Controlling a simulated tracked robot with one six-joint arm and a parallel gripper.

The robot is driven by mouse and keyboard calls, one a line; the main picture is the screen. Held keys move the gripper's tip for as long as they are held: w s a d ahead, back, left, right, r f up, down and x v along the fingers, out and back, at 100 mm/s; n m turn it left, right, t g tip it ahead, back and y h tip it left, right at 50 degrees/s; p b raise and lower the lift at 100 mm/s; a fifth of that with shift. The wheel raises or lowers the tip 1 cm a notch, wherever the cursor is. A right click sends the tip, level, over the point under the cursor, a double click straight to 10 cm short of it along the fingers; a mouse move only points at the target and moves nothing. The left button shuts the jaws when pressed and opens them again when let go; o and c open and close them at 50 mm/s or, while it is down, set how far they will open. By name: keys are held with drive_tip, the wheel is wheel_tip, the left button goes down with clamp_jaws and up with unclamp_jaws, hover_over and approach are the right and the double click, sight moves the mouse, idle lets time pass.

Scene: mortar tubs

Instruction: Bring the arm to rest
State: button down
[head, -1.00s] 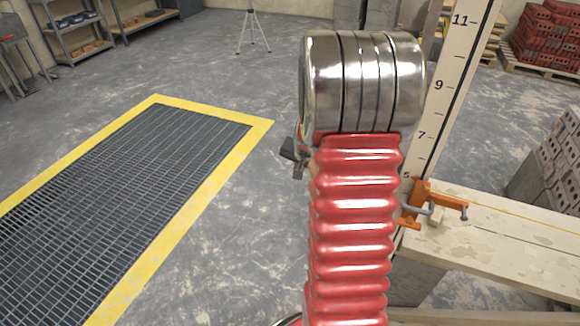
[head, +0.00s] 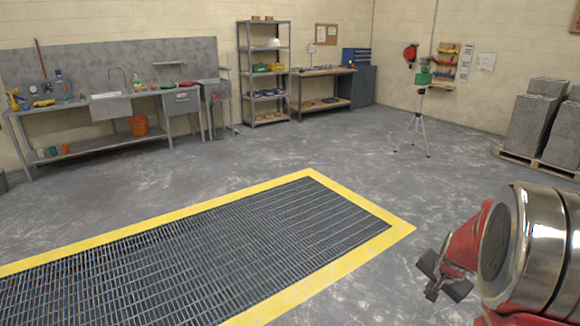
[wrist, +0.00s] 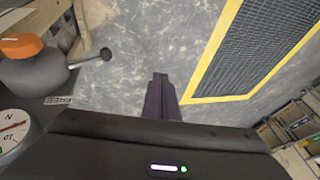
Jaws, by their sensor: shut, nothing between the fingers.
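My gripper (head: 443,278) shows at the lower right of the head view, dark fingers beside the red and chrome links of my arm. It hangs above bare concrete floor, to the right of the grating's yellow border. In the wrist view my gripper (wrist: 161,97) points out over the grey floor, its two dark fingers together and nothing between them. It touches nothing that I can see.
A floor grating (head: 230,245) with a yellow border fills the lower left. A sink bench (head: 100,100), a shelf rack (head: 264,75) and a tripod (head: 417,120) stand farther back. Grey blocks on a pallet (head: 540,165) stand at right. The floor between is clear.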

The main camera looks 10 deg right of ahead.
drive_tip(key=s+a+r+n, duration=0.4)
drive_tip(key=s+a+r, duration=0.1)
drive_tip(key=a, duration=0.5)
drive_tip(key=s+a+r+n+y, duration=0.1)
drive_tip(key=s+a+r+n, duration=0.3)
drive_tip(key=a, duration=0.7)
drive_tip(key=s+a+r+n+t+y, duration=0.1)
drive_tip(key=s+a+r+n, duration=0.3)
drive_tip(key=s+a+r, duration=0.4)
drive_tip(key=s+a, duration=0.2)
drive_tip(key=a, duration=0.1)
drive_tip(key=shift+s+a+r+n, duration=0.15)
drive_tip(key=shift+s+r+n, duration=0.15)
drive_tip(key=shift+n, duration=0.1)
